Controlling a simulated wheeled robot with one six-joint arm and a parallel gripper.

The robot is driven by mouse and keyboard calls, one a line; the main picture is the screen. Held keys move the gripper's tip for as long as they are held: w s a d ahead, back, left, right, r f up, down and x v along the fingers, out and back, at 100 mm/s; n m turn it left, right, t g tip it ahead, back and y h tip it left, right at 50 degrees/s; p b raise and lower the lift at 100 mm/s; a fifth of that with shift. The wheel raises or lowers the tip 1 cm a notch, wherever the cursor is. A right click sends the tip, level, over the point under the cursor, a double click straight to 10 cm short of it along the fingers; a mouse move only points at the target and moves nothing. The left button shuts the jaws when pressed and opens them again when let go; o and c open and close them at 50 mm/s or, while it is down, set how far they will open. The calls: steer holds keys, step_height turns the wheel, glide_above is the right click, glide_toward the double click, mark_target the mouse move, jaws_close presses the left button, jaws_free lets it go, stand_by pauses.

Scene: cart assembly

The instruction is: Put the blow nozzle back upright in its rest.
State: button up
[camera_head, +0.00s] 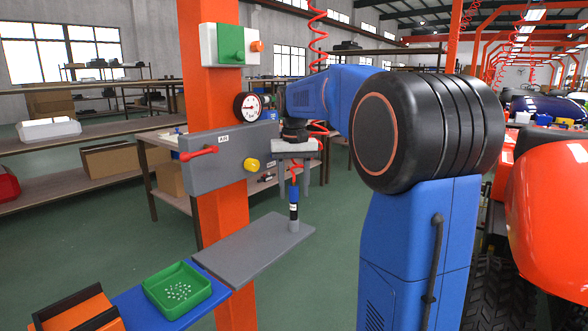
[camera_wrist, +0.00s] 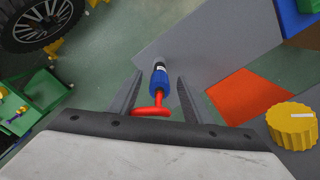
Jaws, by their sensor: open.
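The blow nozzle (camera_head: 294,196), with a red lever, blue body and dark lower part, stands upright in the head view. Its lower end is in or at a small grey rest (camera_head: 295,227) at the corner of the grey shelf (camera_head: 250,248). My gripper (camera_head: 293,181) points down over the nozzle's top. In the wrist view, my gripper (camera_wrist: 160,82) is open, with one finger on each side of the nozzle (camera_wrist: 159,82) and gaps visible on both sides. The red lever lies between the fingers near the palm. The rest is hidden behind the nozzle there.
An orange post (camera_head: 219,110) carries a grey panel with a red valve handle (camera_head: 199,153), a yellow knob (camera_head: 251,165) and a gauge (camera_head: 247,106), close to my gripper. A green tray (camera_head: 160,290) of small parts sits left of the shelf. An orange vehicle stands at right.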

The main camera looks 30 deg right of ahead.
step_height(320, 180, up, 17)
stand_by(0.5)
steer(key=shift+f, duration=0.1)
steer(key=s+a+f+n+t, duration=0.1)
steer(key=s+a+f, duration=0.4)
steer(key=s+f, duration=0.15)
steer(key=s+a+f+n+t, duration=0.1)
steer(key=s+a+f+n, duration=0.1)
steer(key=s+a+f, duration=0.45)
steer(key=s+a+f+n+t, duration=0.2)
steer(key=s+a+f, duration=0.2)
steer(key=s+f, duration=1.2)
step_height(320, 180, down, 3)
steer(key=shift+s+r+t, duration=0.15)
steer(key=shift+s+t, duration=0.25)
